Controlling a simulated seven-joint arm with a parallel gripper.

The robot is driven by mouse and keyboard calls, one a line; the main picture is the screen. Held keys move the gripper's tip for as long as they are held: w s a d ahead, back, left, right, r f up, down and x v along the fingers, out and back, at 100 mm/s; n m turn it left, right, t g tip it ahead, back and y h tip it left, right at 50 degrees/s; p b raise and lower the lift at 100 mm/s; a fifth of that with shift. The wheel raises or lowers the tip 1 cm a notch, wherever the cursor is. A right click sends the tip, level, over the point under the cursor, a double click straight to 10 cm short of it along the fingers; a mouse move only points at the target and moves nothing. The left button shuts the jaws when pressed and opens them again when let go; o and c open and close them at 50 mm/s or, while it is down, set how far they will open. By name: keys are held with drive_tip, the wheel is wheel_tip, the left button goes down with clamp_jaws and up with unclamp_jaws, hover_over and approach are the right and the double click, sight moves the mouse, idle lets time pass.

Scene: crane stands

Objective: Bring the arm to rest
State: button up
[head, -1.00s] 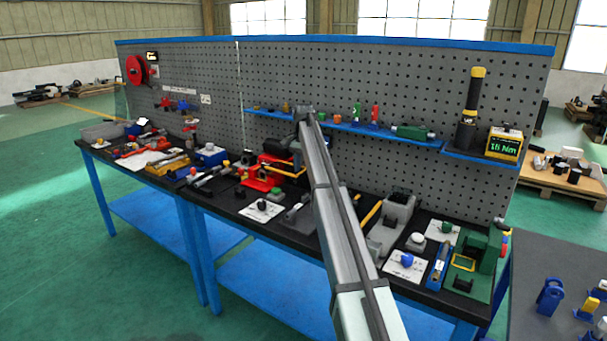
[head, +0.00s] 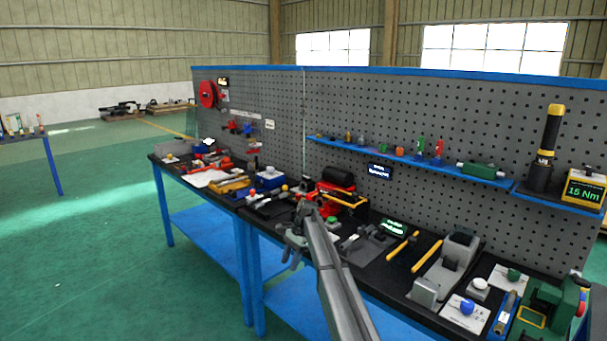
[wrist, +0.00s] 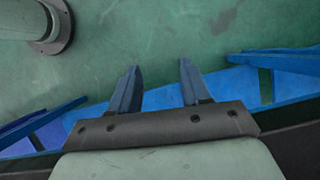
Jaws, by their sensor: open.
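My gripper (wrist: 158,80) shows in the wrist view with its two fingers spread apart and nothing between them. Beyond the fingers are the green floor and a blue part of the bench frame. In the head view my gripper (head: 290,252) is small and hangs just in front of the bench's front edge, with its fingers pointing down. My arm reaches from the bottom of the head view up to it and hides part of the bench top.
The workbench (head: 190,187) has a black top crowded with tools and fixtures. A pegboard (head: 400,120) with a shelf (head: 430,165) stands behind it. Blue legs and a lower shelf (head: 205,235) are below. The green floor (head: 90,270) at left is clear.

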drive_tip(key=s+f+n+g, duration=0.1)
drive_tip(key=s+f+n, duration=0.1)
drive_tip(key=s+f, duration=1.75)
drive_tip(key=s+d+f+n, duration=0.1)
drive_tip(key=s+d+f, duration=0.3)
drive_tip(key=s+f, duration=0.25)
drive_tip(key=s+d+f+n, duration=0.1)
drive_tip(key=s+d+f, duration=0.3)
drive_tip(key=s+f, duration=0.3)
drive_tip(key=s+d+f+n+g+h, duration=0.1)
drive_tip(key=s+d, duration=0.3)
drive_tip(key=s, duration=0.9)
drive_tip(key=s+d+f+n+g+h, duration=0.1)
drive_tip(key=s+d+f+n, duration=0.2)
drive_tip(key=s, duration=0.9)
drive_tip(key=s+d+f+n+h, duration=0.1)
drive_tip(key=s+d, duration=0.5)
drive_tip(key=s, duration=0.7)
wheel_tip(320, 180, down, 2)
drive_tip(key=shift+s+d+f+n+g+h, duration=0.1)
drive_tip(key=shift+s+d+n+g+h, duration=0.25)
drive_tip(key=shift+n, duration=0.35)
